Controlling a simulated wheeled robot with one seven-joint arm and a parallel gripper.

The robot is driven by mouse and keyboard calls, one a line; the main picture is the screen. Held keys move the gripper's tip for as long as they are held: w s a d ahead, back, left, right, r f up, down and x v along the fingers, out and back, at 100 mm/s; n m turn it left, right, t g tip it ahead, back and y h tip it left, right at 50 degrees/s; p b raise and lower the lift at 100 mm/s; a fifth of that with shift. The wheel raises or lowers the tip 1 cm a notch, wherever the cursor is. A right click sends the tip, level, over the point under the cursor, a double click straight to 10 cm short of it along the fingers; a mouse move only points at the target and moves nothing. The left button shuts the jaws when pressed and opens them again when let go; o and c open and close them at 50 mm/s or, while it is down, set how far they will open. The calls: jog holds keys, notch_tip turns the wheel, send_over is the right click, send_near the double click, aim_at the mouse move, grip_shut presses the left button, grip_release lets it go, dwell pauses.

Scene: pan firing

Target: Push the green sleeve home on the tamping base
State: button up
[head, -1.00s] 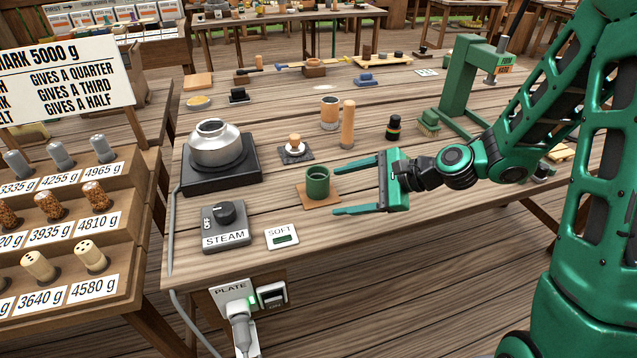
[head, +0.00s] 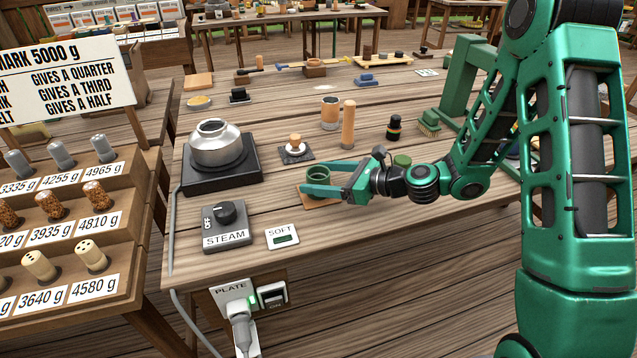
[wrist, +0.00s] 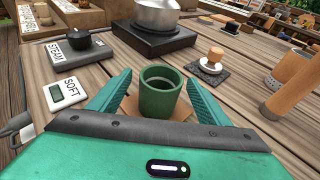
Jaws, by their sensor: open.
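The green sleeve (head: 318,178), an open-topped cylinder, stands upright on a flat brown square (head: 318,201) near the middle of the table. It also shows in the wrist view (wrist: 160,101), centred between my fingers. My gripper (head: 316,175) is open, level, with one finger on each side of the sleeve. In the wrist view (wrist: 159,78) gaps show beside the sleeve, so it is not clamped. I cannot tell whether the brown square is the tamping base, or how the sleeve's foot is seated on it.
A steel pot (head: 215,142) stands on a black hotplate (head: 222,178) to the left. A wooden-knobbed tamper on a dark square plate (head: 297,157) is behind the sleeve. The steam switch (head: 226,236) and soft display (head: 282,237) are in front. A wooden cylinder (head: 347,125) stands behind.

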jog(key=x, duration=0.5)
jog(key=shift+d+f, duration=0.1)
jog(key=c, duration=1.3)
